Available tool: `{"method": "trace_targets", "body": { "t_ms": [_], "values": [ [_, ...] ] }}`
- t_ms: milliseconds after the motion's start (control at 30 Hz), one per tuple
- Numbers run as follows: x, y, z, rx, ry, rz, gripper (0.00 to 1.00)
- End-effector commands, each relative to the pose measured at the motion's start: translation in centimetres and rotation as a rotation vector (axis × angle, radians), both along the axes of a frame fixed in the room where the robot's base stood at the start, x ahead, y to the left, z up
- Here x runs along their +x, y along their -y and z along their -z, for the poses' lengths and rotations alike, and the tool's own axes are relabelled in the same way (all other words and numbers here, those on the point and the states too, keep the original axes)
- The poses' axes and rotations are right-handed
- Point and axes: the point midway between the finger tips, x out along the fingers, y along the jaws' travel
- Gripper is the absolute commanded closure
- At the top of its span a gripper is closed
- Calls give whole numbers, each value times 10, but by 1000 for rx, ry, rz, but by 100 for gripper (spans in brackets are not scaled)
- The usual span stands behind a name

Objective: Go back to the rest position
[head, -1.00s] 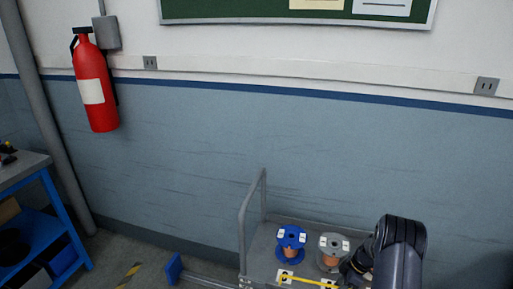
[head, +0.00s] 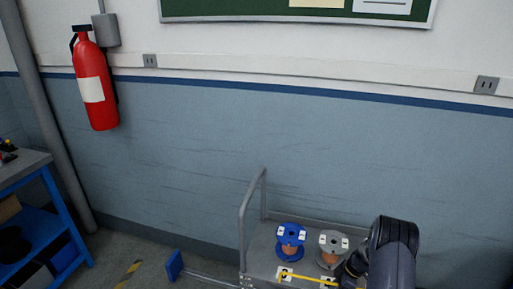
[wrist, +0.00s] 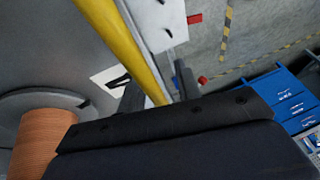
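My gripper (wrist: 158,90) shows in the wrist view behind its dark body, with two dark fingers apart. A yellow bar (wrist: 112,35) passes beside or between them; a gap shows on its right, and I cannot tell whether it touches a finger. In the head view the yellow bar (head: 302,278) lies low over the cart, near white tagged squares. My dark arm comes in at the lower right and hides most of the gripper there.
The grey cart (head: 262,240) holds a blue spool (head: 290,240) and a grey spool (head: 333,248), both with copper winding. A blue shelf (head: 40,225) stands at left. A fire extinguisher (head: 96,85) hangs on the wall. Blue drawers (wrist: 285,100) show in the wrist view.

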Motion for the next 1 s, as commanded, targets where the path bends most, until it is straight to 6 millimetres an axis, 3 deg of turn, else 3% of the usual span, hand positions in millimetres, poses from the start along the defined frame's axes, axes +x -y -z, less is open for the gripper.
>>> {"method": "trace_targets", "body": {
  "t_ms": [33,400,1000],
  "values": [
    [-1,1,-10,-8,25,3,68],
    [-6,2,-6,-44,156,1,68],
    [-6,2,-5,-52,179,1,68]
  ]
}}
